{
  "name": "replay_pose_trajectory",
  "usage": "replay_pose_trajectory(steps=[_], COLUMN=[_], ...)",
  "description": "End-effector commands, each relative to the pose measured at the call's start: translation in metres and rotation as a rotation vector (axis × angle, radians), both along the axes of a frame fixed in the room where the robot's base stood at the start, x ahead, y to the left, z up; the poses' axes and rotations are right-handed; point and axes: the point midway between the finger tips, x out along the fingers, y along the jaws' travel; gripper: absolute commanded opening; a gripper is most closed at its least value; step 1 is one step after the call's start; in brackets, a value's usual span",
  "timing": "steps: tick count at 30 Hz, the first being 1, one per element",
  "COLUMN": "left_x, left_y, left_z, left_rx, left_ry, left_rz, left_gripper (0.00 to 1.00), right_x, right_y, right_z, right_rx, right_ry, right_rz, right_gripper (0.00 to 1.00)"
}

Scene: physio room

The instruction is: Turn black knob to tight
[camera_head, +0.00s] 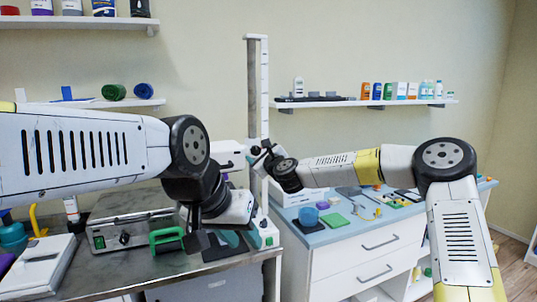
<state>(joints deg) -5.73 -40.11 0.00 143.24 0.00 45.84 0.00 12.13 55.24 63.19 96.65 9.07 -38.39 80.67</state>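A tall post stand (265,90) with a scale strip rises from the metal bench at the middle, with a white head (226,147) at its left side. Small dark parts sit beside the post at that height; I cannot clearly tell the stand's black knob from my gripper there. My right gripper (261,157) is at the post at this height; its fingers are too small and dark to judge. A dark round knob (125,238) is on the front of a metal box (150,226). My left gripper (212,238) points down near the stand's foot, its finger opening unclear.
The metal bench (75,282) carries the box, a green handle (167,240) and a white device (38,265). Wall shelves (410,102) hang behind.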

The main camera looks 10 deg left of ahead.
Motion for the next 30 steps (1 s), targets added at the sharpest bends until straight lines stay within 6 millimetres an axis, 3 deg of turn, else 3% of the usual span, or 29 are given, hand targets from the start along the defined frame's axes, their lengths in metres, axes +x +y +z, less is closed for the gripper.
replay_pose_trajectory(steps=[8, 21, 30], left_x=[0.0, 0.0, 0.0], left_y=[0.0, 0.0, 0.0], left_z=[0.0, 0.0, 0.0], left_rx=[0.0, 0.0, 0.0], left_ry=[0.0, 0.0, 0.0], left_rz=[0.0, 0.0, 0.0], left_gripper=[0.34, 0.34, 0.34], right_x=[-0.004, -0.059, -0.065], right_y=[-0.004, -0.04, -0.044], right_z=[0.001, 0.0, 0.0], right_rx=[-0.001, -0.001, 0.0], right_ry=[-0.002, -0.001, -0.001], right_rz=[0.0, 0.0, -0.001], right_gripper=[0.57, 0.57, 0.57])
